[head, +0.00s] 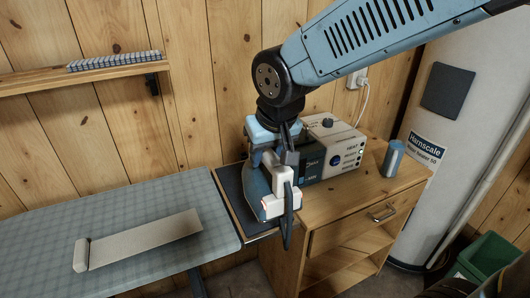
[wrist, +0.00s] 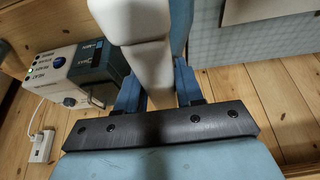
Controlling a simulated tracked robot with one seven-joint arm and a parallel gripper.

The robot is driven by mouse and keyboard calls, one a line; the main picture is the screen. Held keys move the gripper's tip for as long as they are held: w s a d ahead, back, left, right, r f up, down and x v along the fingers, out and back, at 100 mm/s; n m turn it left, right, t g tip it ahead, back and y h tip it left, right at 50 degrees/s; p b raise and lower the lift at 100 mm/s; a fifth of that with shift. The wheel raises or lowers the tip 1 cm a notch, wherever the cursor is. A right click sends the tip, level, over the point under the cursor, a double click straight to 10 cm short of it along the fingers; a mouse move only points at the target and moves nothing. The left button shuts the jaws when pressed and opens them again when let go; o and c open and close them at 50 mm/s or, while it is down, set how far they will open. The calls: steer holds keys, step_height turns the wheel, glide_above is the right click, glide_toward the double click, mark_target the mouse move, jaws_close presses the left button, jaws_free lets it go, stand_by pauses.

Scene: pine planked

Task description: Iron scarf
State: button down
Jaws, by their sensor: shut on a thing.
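The scarf (head: 145,238) is a beige strip lying on the pale-blue checked ironing board (head: 100,210), with a rolled end at its left. A corner of it seems to show at the top right of the wrist view (wrist: 250,8). My gripper (head: 272,165) is shut on the white handle of the iron (head: 277,205), right of the board. In the wrist view the blue fingers of my gripper (wrist: 160,92) close around the white handle (wrist: 145,55). The iron is over or at the dark rest pad (head: 231,190); I cannot tell whether it touches. Its soleplate is mostly hidden.
A white and dark-blue steam station (head: 335,150) with lit lamps stands on the wooden cabinet (head: 345,205), beside a small blue cylinder (head: 393,158). A shelf (head: 100,78) is on the wall. A white tank (head: 440,125) and green bin (head: 487,262) stand right. The board's left side is clear.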

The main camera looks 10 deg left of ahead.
steer(key=c, duration=1.4)
jaws_free()
steer(key=c, duration=0.3)
